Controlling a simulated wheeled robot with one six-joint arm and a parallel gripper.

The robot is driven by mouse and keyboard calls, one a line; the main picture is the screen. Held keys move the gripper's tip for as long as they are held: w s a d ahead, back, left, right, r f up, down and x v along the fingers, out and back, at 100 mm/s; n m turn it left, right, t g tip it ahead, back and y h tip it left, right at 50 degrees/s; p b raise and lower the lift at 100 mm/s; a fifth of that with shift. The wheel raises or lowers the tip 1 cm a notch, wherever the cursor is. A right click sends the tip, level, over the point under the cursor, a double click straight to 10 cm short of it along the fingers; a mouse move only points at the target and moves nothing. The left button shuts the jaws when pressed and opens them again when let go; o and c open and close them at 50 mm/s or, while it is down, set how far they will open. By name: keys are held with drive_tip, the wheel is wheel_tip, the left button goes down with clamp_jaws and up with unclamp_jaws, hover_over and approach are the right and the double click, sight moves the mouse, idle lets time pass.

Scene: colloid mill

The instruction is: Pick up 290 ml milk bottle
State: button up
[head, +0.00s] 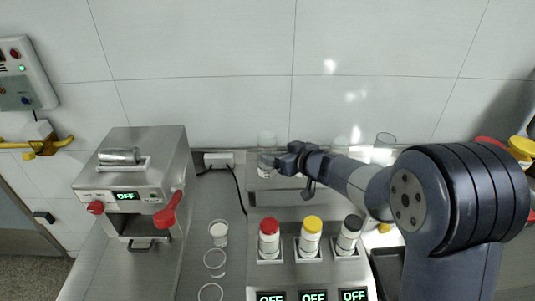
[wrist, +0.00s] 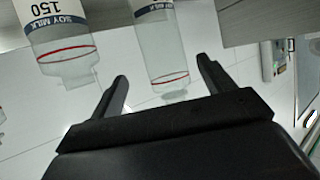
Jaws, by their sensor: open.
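Two clear bottles with red rings and dark-lettered labels show upside down in the wrist view. One clear bottle (wrist: 160,48) stands ahead of my gripper (wrist: 163,72), in line with the gap between its fingers; its label is cut off and the volume cannot be read. The other, a soy milk bottle (wrist: 60,45), lies to the left and reads 150. My gripper is open, with nothing held. In the head view my gripper (head: 284,160) is beside a clear bottle (head: 266,142) at the back of the counter. The 290 ml marking is not visible.
More clear vessels (head: 385,141) stand along the back wall, partly behind my arm. A steel machine with red, yellow (head: 312,225) and black-capped bottles is in front. Another steel machine (head: 130,180) is at left. Clear cups (head: 215,262) stand between them.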

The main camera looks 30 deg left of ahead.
sight(273, 152)
drive_tip(key=shift+s+p+x, duration=0.1)
drive_tip(key=shift+p+x, duration=0.2)
drive_tip(key=shift+x, duration=1.2)
drive_tip(key=shift+s+p+x, duration=0.15)
drive_tip(key=shift+p+x, duration=0.1)
drive_tip(key=shift+x, duration=1.3)
drive_tip(key=shift+a+r, duration=0.1)
drive_tip(key=shift+a, duration=0.05)
drive_tip(key=shift+c, duration=0.3)
drive_tip(key=c, duration=1)
